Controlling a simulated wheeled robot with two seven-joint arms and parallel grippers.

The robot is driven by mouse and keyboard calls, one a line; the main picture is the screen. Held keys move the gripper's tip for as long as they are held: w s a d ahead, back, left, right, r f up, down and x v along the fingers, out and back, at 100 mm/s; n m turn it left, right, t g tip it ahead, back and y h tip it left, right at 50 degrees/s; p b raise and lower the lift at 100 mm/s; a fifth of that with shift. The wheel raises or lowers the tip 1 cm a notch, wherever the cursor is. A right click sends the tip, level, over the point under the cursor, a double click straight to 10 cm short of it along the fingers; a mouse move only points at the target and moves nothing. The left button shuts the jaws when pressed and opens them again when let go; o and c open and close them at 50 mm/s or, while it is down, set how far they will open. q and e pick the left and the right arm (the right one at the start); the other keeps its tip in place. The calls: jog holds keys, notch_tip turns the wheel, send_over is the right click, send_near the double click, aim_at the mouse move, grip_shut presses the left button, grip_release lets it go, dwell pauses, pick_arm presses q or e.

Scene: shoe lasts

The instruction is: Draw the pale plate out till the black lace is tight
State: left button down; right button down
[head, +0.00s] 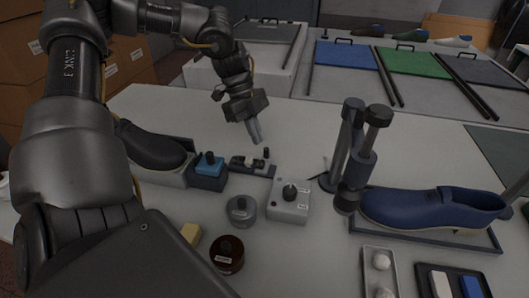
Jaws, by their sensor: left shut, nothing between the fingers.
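My left gripper (257,141) is shut and empty, pointing down above the table behind a small dark fixture (254,168) with pale and black parts. Its fingertips appear apart from the fixture. A black shoe (150,146) lies at the left, partly hidden by my left arm, with a pale surface (172,178) along its near side. I cannot tell whether this is the pale plate. I cannot make out the black lace. My right gripper is not in view.
A blue-topped block (209,165), a grey knobbed box (289,203) and a round grey pot (241,209) stand near the middle. A dark upright stand (349,150) rises right of them. A blue shoe (432,208) lies in a tray at the right. The table behind is clear.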

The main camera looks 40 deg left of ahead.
aim_at(263, 157)
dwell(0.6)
pick_arm(q)
jog(key=shift+f, duration=0.2)
jog(key=shift+f+b, duration=0.45)
jog(key=shift+b, duration=0.15)
jog(key=shift+f+b, duration=1.2)
jog(key=shift+f, duration=0.15)
jog(key=shift+r, duration=0.1)
jog(key=shift+w+d+b, duration=0.3)
jog(key=shift+w+d, duration=0.05)
jog(key=shift+d, duration=0.25)
jog(key=shift+s+a, duration=0.2)
jog(key=shift+a, duration=0.1)
dwell(0.3)
